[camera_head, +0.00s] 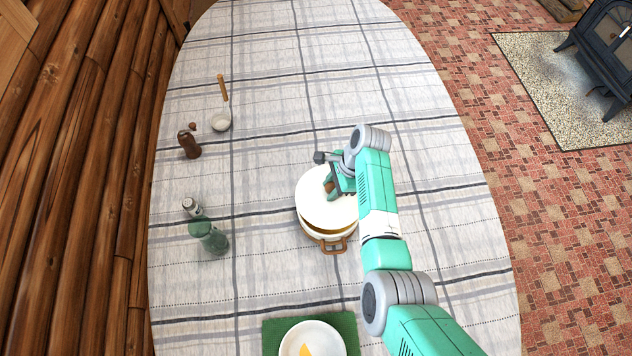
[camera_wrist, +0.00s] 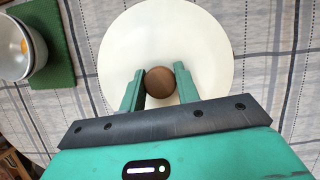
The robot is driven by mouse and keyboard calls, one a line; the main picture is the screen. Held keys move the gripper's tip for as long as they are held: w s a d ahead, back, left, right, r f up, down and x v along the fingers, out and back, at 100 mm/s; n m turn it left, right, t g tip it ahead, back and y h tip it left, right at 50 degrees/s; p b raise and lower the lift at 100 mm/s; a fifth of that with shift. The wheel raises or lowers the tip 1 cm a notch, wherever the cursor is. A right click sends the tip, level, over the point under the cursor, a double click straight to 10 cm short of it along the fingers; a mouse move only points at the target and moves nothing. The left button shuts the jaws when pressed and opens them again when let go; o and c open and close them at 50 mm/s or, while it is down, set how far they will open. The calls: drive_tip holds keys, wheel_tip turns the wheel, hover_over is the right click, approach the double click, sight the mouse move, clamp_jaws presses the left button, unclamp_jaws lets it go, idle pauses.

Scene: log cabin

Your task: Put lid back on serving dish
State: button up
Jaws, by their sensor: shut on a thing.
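A white round lid with a brown knob is over a white serving dish (camera_head: 337,240) with brown handles in the head view. My gripper (camera_head: 331,186) is shut on the knob of the lid (camera_head: 318,209). The wrist view shows the lid (camera_wrist: 212,40) with its brown knob (camera_wrist: 160,82) between my two fingers. The lid sits off toward the back of the dish, and a brownish-yellow gap shows at the front rim. I cannot tell whether the lid touches the rim. In the wrist view the dish is hidden behind the lid.
A white bowl (camera_head: 338,346) with something yellow in it stands on a green mat (camera_head: 275,335) at the front. The far tablecloth (camera_head: 330,60) is clear.

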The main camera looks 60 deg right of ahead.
drive_tip(key=shift+f+b, duration=2.45)
drive_tip(key=shift+b, duration=0.1)
drive_tip(key=shift+f+b, duration=0.45)
drive_tip(key=shift+f, duration=0.3)
drive_tip(key=shift+r+p, duration=0.1)
drive_tip(key=shift+p, duration=0.3)
drive_tip(key=shift+d+f, duration=0.1)
drive_tip(key=shift+f, duration=0.15)
drive_tip(key=o, duration=1.6)
